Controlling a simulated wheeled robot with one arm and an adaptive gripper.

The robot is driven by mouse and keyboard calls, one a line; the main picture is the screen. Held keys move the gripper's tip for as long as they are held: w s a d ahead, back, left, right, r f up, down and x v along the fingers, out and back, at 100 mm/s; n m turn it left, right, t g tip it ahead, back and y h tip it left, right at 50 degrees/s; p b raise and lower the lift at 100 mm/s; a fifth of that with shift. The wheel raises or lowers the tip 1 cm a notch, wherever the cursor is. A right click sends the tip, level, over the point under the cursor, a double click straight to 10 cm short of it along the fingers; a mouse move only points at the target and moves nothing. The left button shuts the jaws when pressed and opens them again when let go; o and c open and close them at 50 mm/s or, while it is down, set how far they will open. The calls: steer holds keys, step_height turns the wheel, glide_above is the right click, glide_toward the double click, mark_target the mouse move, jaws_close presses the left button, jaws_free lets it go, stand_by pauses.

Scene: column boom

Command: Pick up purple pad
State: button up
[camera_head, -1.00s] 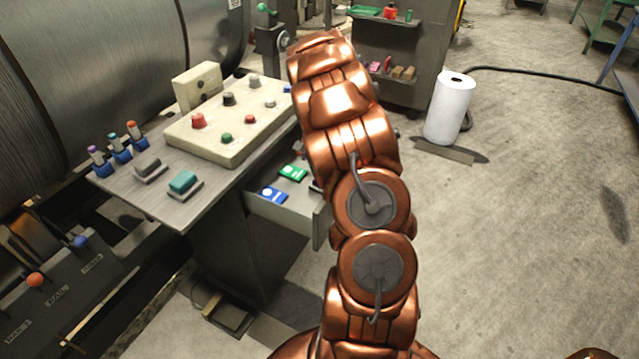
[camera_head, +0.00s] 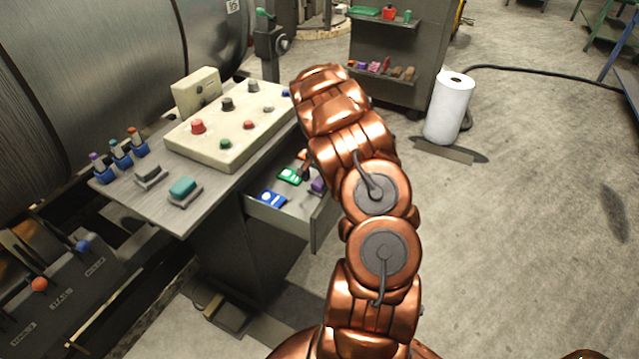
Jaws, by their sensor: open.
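A purple piece (camera_head: 318,185), which looks like the purple pad, lies in the open drawer (camera_head: 282,219) under the desk. It sits at the drawer's right side, partly hidden by my copper arm. My arm rises in front of the drawer and bends over at the top. My gripper is hidden behind the arm, so its distance from the purple piece does not show. A small dark and orange-brown shape shows beside the arm above the drawer; I cannot tell what it is.
Blue (camera_head: 272,199) and green (camera_head: 290,176) cards lie in the drawer. The desk (camera_head: 160,208) above holds a button panel (camera_head: 225,145), a teal pad (camera_head: 183,187) and several small bottles. A shelf rack (camera_head: 400,55) holds small coloured pieces, some purplish.

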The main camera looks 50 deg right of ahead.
mark_target(320, 180)
steer(key=shift+s+d+f, duration=0.1)
steer(key=shift+d, duration=0.05)
steer(key=shift+c, duration=0.4)
steer(key=c, duration=1.2)
steer(key=shift+o, duration=0.2)
step_height(320, 180, up, 10)
steer(key=shift+r+b, duration=0.1)
steer(key=shift+b, duration=1)
